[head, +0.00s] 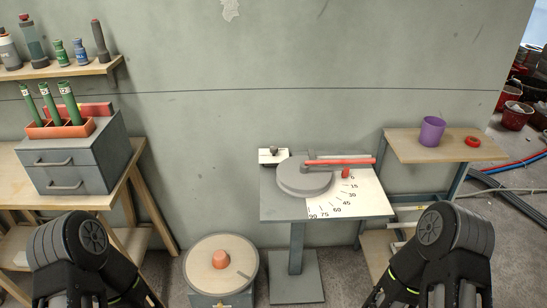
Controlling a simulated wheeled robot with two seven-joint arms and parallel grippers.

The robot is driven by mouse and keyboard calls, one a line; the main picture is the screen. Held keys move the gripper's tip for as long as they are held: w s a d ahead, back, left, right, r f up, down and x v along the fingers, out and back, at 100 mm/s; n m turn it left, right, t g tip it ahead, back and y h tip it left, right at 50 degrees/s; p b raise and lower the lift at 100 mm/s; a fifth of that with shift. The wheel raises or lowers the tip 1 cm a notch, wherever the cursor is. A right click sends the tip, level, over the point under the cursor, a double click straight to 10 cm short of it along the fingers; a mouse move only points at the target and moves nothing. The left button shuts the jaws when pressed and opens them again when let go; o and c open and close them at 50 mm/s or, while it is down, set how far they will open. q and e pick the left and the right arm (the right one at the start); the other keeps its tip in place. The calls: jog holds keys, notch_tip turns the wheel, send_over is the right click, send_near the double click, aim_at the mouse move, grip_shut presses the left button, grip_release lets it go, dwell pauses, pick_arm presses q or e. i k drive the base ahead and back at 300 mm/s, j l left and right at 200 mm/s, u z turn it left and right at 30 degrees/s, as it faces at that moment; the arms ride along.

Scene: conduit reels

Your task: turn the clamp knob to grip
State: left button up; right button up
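A bench bender with a grey round disc (304,180) stands on a small pedestal table (275,203). A white block (265,158) with a small dark knob (274,150) on it sits at the table's back left, beside the disc. The knob is too small to tell which way it is turned. A white angle scale (350,196) lies in front. Both my arms show at the bottom corners, away from the table; neither gripper's fingers are in view.
A round wooden-topped stool or drum (205,281) with an orange piece (220,259) stands front left of the pedestal. A grey drawer cabinet (60,172) is at left. A shelf (408,150) with a purple cup (432,131) and red tape ring (473,141) is at right.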

aim_at(274, 149)
jog(key=i+j, duration=0.25)
jog(key=j, duration=0.15)
jog(key=i+j, duration=0.2)
jog(key=j, duration=0.15)
jog(key=i+j, duration=0.25)
jog(key=j, duration=0.15)
jog(key=i+j, duration=0.2)
jog(key=j, duration=0.2)
jog(key=z, duration=1.7)
